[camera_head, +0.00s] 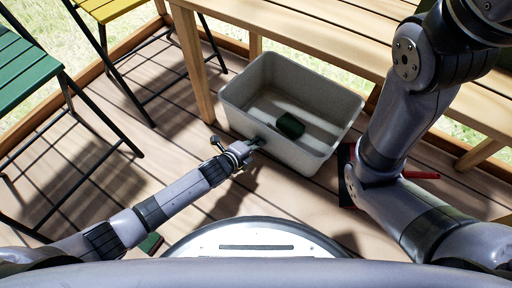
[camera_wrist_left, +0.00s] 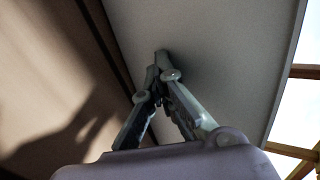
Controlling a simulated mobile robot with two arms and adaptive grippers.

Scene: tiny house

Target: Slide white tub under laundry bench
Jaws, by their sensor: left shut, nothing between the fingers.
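The white tub (camera_head: 318,149) stands upright on the deck in front of the wooden bench (camera_head: 330,42), its back edge near the bench's front edge. A dark green object (camera_head: 290,125) lies inside it. My left gripper (camera_head: 256,143) is shut and empty at the tub's near left side wall. In the left wrist view the closed fingertips (camera_wrist_left: 160,55) are against or very close to the tub's wall (camera_wrist_left: 215,60); I cannot tell whether they touch. My right arm comes in at the right, and its gripper is out of view.
A bench leg (camera_head: 193,65) stands just left of the tub. A green chair (camera_head: 25,70) and a yellow chair (camera_head: 115,8) stand at the left. A red object (camera_head: 420,175) lies on the deck behind my right arm. Bare deck (camera_head: 150,120) lies left of the tub.

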